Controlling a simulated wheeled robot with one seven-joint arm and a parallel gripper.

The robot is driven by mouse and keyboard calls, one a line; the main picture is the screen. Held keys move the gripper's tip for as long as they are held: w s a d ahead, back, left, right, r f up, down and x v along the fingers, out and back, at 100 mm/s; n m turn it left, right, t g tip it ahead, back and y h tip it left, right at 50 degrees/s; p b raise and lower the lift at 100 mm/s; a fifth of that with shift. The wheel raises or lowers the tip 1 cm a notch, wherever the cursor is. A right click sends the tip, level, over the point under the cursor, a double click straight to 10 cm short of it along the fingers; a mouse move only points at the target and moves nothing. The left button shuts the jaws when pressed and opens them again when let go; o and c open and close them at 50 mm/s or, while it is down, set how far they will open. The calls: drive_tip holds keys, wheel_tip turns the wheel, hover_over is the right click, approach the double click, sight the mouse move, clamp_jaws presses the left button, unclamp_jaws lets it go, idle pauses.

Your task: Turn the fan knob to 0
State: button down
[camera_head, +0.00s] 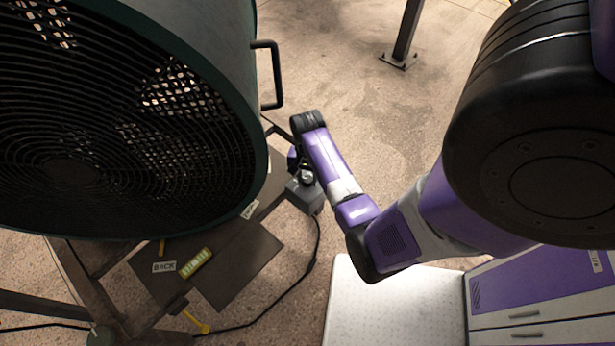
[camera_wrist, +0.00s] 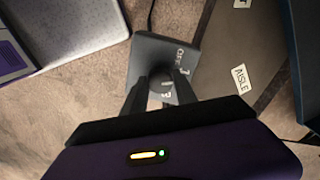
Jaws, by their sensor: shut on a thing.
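The fan (camera_head: 90,130) is a large dark green drum with a black grille at the upper left of the head view. Its grey control box (camera_head: 306,197) is beside the fan, partly covered by my arm; it fills the middle of the wrist view (camera_wrist: 146,52). The box has small white markings on its face. My gripper (camera_wrist: 162,84) is shut on the fan knob, with one dark finger on each side of it. The knob is small and dark between the fingertips, and I cannot read which number it points to.
A dark board (camera_head: 240,262) lies beside the box, with a BACK label, an AISLE label (camera_wrist: 240,78) and a yellow level (camera_head: 196,263). A black cable (camera_head: 300,285) runs from the box across the floor. A metal post (camera_head: 405,35) stands behind.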

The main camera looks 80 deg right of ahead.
drive_tip(key=shift+n+p, duration=0.3)
drive_tip(key=n+p, duration=0.1)
drive_tip(key=n, duration=0.1)
drive_tip(key=shift+r+n+p, duration=0.15)
drive_tip(key=shift+n+p, duration=0.15)
drive_tip(key=shift+p, duration=0.1)
drive_tip(key=shift+n+p, duration=0.85)
drive_tip(key=shift+n, duration=1.55)
drive_tip(key=c, duration=1)
unclamp_jaws()
drive_tip(key=shift+o, duration=0.2)
